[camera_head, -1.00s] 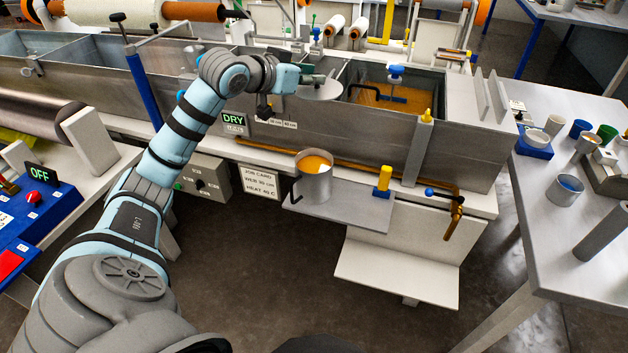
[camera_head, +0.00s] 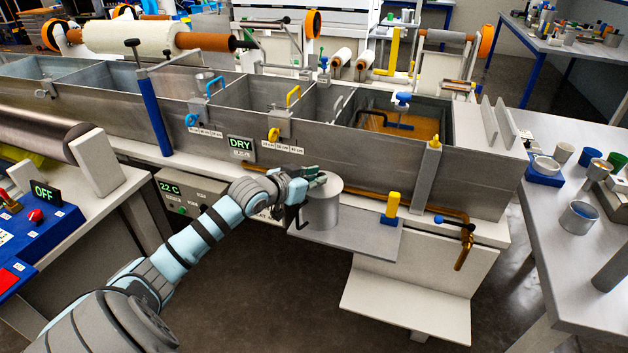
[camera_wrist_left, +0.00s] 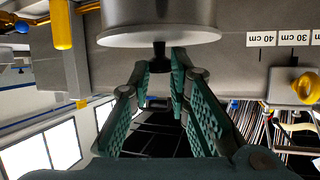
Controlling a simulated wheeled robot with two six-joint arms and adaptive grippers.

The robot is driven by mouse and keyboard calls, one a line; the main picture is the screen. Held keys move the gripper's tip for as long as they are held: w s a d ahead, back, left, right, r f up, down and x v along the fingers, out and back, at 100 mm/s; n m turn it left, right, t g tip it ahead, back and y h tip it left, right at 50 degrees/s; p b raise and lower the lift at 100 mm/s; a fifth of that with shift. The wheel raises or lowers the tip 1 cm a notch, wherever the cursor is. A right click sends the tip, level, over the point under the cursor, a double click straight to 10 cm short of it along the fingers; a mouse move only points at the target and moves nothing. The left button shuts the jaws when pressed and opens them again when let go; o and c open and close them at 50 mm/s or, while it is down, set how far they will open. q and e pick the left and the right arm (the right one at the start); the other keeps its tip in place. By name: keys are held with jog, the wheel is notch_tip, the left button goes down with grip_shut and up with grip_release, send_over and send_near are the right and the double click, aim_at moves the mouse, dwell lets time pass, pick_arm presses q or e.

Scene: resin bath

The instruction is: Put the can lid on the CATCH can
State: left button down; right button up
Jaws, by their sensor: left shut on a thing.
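The CATCH can (camera_head: 322,212), a grey metal can with a dark handle, stands on the low shelf at the front of the bath. The grey round can lid (camera_head: 328,186) covers its mouth and hides the orange contents. My left gripper (camera_head: 315,178) is at the lid's top, shut on its knob. In the left wrist view, the gripper (camera_wrist_left: 161,65) is around the dark knob under the lid's disc (camera_wrist_left: 160,38), with the can's wall (camera_wrist_left: 160,12) directly beyond. No clear gap shows between lid and can, but I cannot tell if it is fully seated. My right gripper is not in view.
The bath wall (camera_head: 350,165) and a copper pipe (camera_head: 375,193) run close behind. A brass tap (camera_head: 462,240) is further right. Cups stand on the right table (camera_head: 560,250).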

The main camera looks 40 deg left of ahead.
pick_arm(q)
jog(key=c, duration=1.5)
grip_release()
jog(key=shift+f, duration=0.1)
jog(key=shift+o, duration=0.3)
jog(key=shift+a, duration=0.1)
jog(key=shift+s+r, duration=0.2)
jog(key=shift+s, duration=0.15)
jog(key=p+v, duration=1.1)
